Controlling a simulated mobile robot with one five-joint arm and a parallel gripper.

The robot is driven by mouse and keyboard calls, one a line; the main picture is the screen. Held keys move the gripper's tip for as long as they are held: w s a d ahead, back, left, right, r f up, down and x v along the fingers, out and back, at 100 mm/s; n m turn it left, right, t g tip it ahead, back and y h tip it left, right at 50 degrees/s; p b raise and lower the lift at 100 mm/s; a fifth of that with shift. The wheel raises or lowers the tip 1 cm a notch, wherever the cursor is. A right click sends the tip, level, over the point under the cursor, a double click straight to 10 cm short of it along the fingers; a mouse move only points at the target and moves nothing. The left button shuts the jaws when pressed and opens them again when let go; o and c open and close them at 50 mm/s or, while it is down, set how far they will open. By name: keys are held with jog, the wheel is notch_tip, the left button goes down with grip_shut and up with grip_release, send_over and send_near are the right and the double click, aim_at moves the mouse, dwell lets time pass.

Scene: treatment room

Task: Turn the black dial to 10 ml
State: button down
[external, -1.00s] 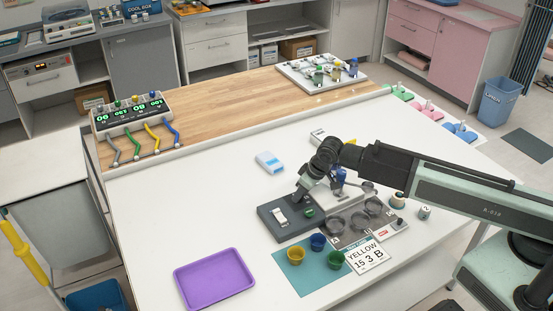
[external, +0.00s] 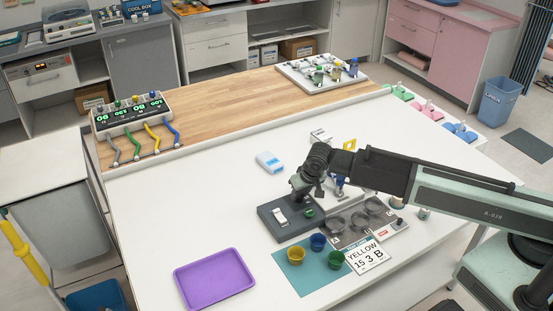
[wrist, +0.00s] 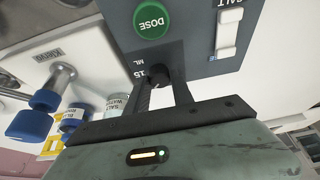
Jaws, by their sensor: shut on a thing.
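The dark grey dosing unit (external: 272,224) lies on the white table, with a green DOSE button and a white switch. In the wrist view, my gripper (wrist: 161,90) is shut on the black dial (wrist: 158,74), one finger on each side. The letters ML and the number 15 (wrist: 138,73) show upside down beside the dial. The dial's pointer and the rest of its scale are hidden by the fingers, so its setting cannot be read. In the external view, my gripper (external: 304,191) points down at the unit's far edge, and the dial is hidden.
The green DOSE button (wrist: 152,22) and white switch (wrist: 229,33) sit close to my fingers. A grey rack with round holders (external: 340,236) stands to the right. Several small cups and a YELLOW 15 3 B card (external: 368,257) are in front. A purple tray (external: 214,279) lies at left.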

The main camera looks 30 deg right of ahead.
jog(key=c, duration=1.1)
grip_release()
jog(key=p+v, duration=0.7)
jog(key=shift+r, duration=0.4)
jog(key=shift+s, duration=0.15)
